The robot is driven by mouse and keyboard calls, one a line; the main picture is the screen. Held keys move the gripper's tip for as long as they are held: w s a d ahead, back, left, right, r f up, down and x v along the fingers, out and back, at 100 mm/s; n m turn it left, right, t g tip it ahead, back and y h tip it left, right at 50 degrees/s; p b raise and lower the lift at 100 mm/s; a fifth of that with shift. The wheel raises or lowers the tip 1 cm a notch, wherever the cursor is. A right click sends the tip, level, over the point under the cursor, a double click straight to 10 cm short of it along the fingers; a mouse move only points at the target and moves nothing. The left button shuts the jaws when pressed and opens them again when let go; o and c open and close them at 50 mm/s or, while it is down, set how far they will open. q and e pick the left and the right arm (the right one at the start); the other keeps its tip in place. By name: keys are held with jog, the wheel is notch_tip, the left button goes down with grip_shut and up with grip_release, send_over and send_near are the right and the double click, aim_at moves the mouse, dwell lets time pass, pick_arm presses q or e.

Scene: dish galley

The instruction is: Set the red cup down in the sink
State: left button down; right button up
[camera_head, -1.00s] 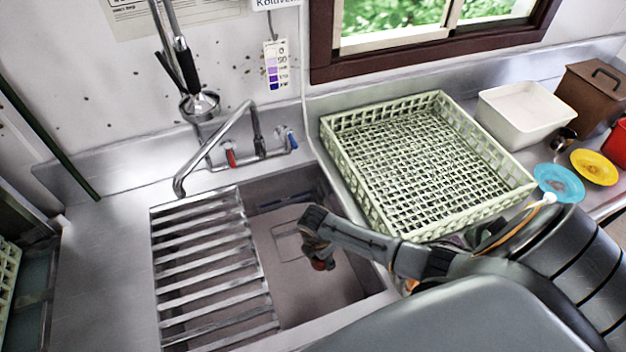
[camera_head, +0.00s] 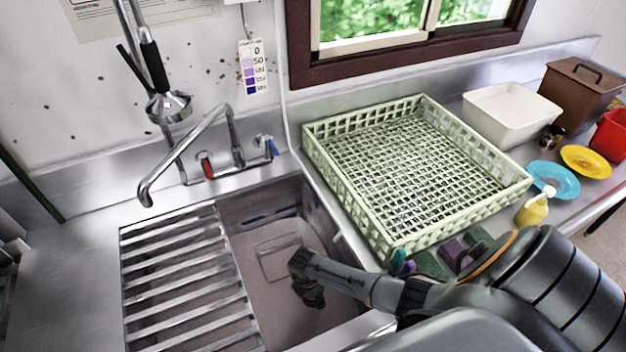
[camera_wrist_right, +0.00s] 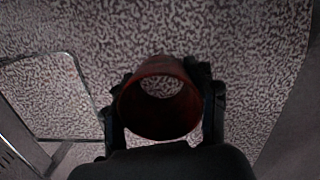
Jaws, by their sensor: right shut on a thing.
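My right gripper (camera_head: 308,298) reaches down into the sink (camera_head: 262,312), over the open basin right of the slatted rack. In the right wrist view, the right gripper (camera_wrist_right: 165,105) is shut on the red cup (camera_wrist_right: 150,120), with one finger on each side of it. The cup's round opening faces the camera, and the speckled sink floor (camera_wrist_right: 255,40) spreads around it. I cannot tell whether the cup touches the floor. In the head view the cup is hidden by the gripper. My left gripper is not in view.
A slatted metal rack (camera_head: 180,262) covers the sink's left part. A faucet (camera_head: 185,150) stands behind. A pale green dish crate (camera_head: 318,160) sits right of the sink, close to my arm. Blue (camera_head: 556,183) and yellow (camera_head: 588,162) plates and a soap bottle (camera_head: 531,210) lie farther right.

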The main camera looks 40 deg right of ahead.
jog(key=shift+f+b, duration=2)
jog(key=shift+f, duration=0.2)
jog(key=shift+f, duration=0.1)
jog(key=shift+f, duration=0.15)
jog(key=o, duration=1.1)
notch_tip(320, 180, up, 12)
jog(key=a+p, duration=0.1)
jog(key=p, duration=1)
jog(key=shift+a+r, duration=0.25)
